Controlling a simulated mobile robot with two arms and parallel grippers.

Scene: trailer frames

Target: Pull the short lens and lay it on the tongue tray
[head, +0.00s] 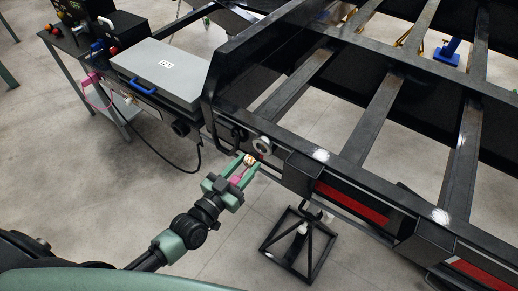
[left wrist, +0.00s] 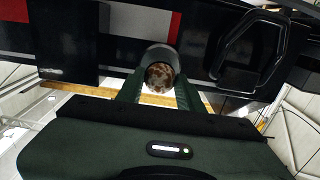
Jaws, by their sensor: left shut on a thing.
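My left gripper (head: 247,166) is at the side of the trailer frame, close to its black rail. Its fingers are shut on a small tan piece (head: 249,159), which I take to be the short lens. In the left wrist view, a round, mottled brown end (left wrist: 160,76) shows between the two green fingers (left wrist: 159,92), with a grey rim behind it. I cannot tell whether it still touches the rail. My right gripper is not in view.
A round grey ring fitting (head: 263,145) sits on the rail just beyond the gripper. Red lamp strips (head: 350,203) run along the rail to the right. A black stand (head: 298,243) is on the floor below. A side table (head: 85,45) with tools stands upper left.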

